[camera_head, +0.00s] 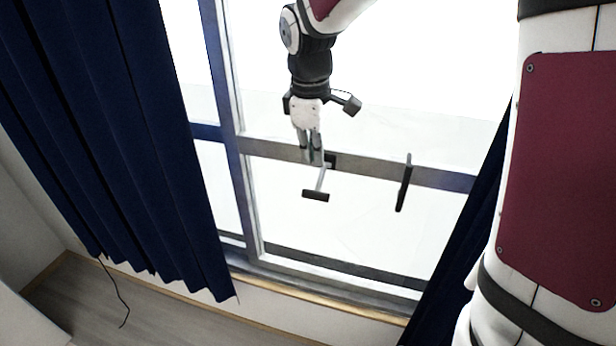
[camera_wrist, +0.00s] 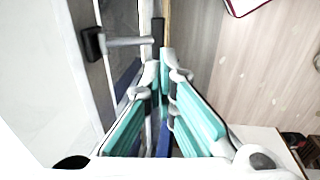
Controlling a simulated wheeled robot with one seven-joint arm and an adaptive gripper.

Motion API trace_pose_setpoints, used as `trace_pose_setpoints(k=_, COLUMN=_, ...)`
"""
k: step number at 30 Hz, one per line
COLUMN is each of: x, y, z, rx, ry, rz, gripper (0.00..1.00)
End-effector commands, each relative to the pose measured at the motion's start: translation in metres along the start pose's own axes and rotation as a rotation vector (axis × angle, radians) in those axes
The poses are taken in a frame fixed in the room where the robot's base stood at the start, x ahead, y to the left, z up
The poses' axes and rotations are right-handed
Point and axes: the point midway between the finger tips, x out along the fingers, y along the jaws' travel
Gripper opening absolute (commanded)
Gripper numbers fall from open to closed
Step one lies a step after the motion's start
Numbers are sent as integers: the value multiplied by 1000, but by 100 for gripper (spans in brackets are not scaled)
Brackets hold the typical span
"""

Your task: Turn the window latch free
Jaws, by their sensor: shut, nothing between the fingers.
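The window latch (camera_head: 316,196) is on the window's horizontal rail. It has a dark base, a pale metal stem and a dark grip bar at the stem's end. In the wrist view the latch (camera_wrist: 130,42) shows at the upper left, its stem pointing right to the dark grip. My gripper (camera_head: 315,158) is in front of the rail at the latch, its fingertips overlapping the upper stem in the head view. In the wrist view my gripper (camera_wrist: 166,72) is shut and empty, its tips just below the grip. I cannot tell whether they touch the latch.
A second dark handle (camera_head: 404,182) is on the rail to the right. A dark blue curtain (camera_head: 110,150) hangs at the left and another (camera_head: 455,245) at the right. The window sill (camera_head: 320,299) runs below. A cable (camera_head: 116,290) hangs to the floor (camera_head: 160,315).

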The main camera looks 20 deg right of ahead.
Motion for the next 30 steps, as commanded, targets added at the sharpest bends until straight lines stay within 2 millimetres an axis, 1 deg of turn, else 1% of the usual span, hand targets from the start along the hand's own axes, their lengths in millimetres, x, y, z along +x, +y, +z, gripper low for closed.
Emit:
trace_pose_setpoints(k=1, x=11, y=-2, z=1, rx=0, ry=-3, rz=-5, gripper=0)
trace_pose_setpoints(k=3, x=25, y=-2, z=1, rx=2, ry=-3, rz=-5, gripper=0)
trace_pose_setpoints(k=9, x=62, y=-2, z=2, rx=2, ry=-3, rz=-5, gripper=0)
trace_pose_setpoints(k=12, x=76, y=-2, z=1, rx=1, ry=-2, rz=-4, gripper=0)
trace_pose_setpoints(k=15, x=86, y=-1, z=1, rx=1, ry=-2, rz=-2, gripper=0)
trace_pose_setpoints(k=21, x=94, y=-1, z=0, rx=3, ry=0, rz=-1, gripper=0)
trace_pose_setpoints(k=30, x=95, y=-1, z=0, rx=2, ry=0, rz=0, gripper=0)
